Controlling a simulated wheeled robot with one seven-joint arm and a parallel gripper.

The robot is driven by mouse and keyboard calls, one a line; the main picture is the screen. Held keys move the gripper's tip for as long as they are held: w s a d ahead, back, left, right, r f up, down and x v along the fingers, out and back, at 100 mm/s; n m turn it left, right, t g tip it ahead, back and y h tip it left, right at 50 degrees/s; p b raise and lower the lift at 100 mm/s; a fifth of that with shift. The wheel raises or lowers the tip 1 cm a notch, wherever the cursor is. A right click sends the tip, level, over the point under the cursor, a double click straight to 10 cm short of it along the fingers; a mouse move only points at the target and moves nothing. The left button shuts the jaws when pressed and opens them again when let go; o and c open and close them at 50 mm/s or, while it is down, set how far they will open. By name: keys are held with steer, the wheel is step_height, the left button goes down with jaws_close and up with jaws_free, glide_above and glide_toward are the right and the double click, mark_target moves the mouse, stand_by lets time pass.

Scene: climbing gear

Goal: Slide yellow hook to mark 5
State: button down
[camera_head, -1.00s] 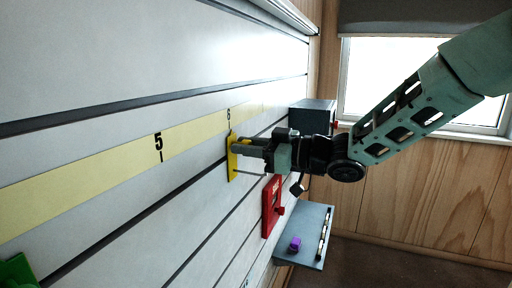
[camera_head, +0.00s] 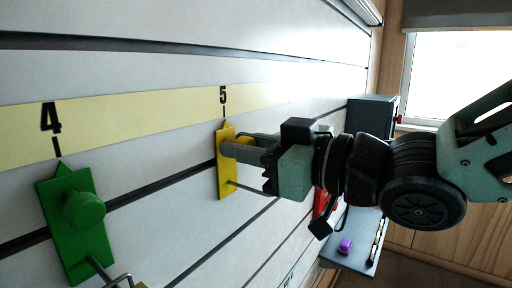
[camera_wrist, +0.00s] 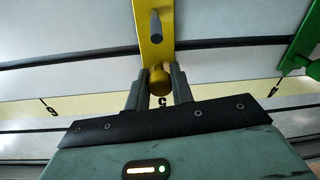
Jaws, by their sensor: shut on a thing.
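The yellow hook (camera_head: 226,178) sits on the slotted wall, its pointed top just below the 5 on the yellow number strip (camera_head: 150,112). In the head view its tip lines up with the tick of mark 5 (camera_head: 223,97), or very nearly so. My gripper (camera_head: 236,146) is shut on the hook's round knob. In the wrist view the fingers hold the yellow knob (camera_wrist: 158,82) from both sides, and the plate (camera_wrist: 154,22) extends up with a dark peg. The 5 is partly hidden behind my gripper there.
A green hook (camera_head: 76,220) with a knob and metal peg sits below mark 4 (camera_head: 51,118), left of the yellow one. A red piece (camera_head: 320,203), a grey box (camera_head: 371,116) and a shelf with a purple item (camera_head: 345,246) lie to the right.

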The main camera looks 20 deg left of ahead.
steer(key=c, duration=1.2)
jaws_free()
steer(key=b+v, duration=0.2)
steer(key=v, duration=1.5)
steer(key=shift+d, duration=0.15)
steer(key=shift+s, duration=0.1)
